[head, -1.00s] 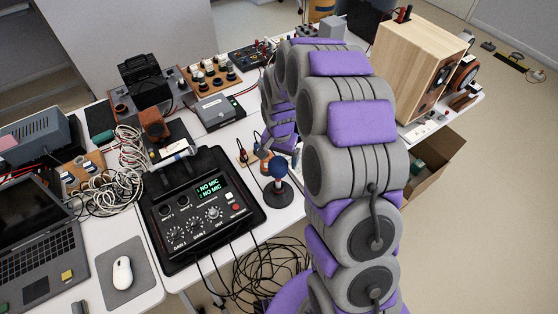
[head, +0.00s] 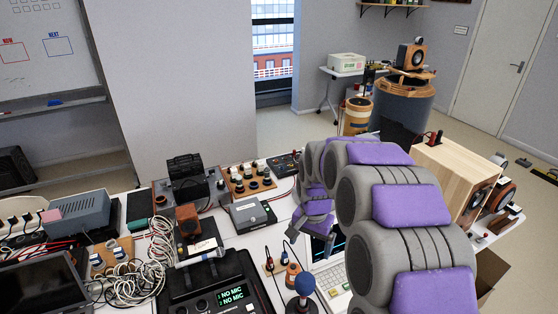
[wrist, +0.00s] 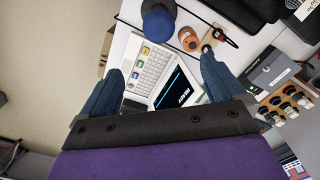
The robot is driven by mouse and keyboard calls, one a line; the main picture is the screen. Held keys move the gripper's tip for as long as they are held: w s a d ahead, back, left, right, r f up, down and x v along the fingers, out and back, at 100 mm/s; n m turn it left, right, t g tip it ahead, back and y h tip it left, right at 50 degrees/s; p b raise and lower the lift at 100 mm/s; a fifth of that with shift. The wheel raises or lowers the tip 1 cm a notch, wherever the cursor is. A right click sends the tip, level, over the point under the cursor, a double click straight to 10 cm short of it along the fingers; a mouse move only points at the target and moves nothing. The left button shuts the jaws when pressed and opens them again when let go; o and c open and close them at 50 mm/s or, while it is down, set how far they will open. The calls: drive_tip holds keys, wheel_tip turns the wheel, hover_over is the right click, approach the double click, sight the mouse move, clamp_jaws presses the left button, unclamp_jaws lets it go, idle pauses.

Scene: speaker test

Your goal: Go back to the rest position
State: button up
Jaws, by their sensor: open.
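My gripper (head: 316,232) is at the end of my grey and purple arm, over the white table (head: 262,240). In the wrist view my gripper (wrist: 160,65) is open, its two blue-grey fingers wide apart with nothing between them. Beyond the fingers is a small white computer with a keyboard (wrist: 152,72) and a dark lit screen (wrist: 178,92). In the head view its keyboard (head: 336,284) shows partly, behind my arm. The arm hides much of the table's right side.
A blue-topped joystick (head: 304,286) and a small orange item (head: 292,275) stand close to the gripper. A black audio box (head: 215,290), cables (head: 140,265) and a grey box (head: 250,214) lie left. A wooden speaker cabinet (head: 455,180) stands right.

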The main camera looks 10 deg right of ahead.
drive_tip(key=s+r+n+g, duration=0.1)
drive_tip(key=s+r+n, duration=0.2)
drive_tip(key=s, duration=1.4)
drive_tip(key=s+r+n, duration=0.4)
drive_tip(key=s, duration=1.4)
drive_tip(key=shift+a+g, duration=0.3)
drive_tip(key=shift+g, duration=0.1)
drive_tip(key=shift+a, duration=0.1)
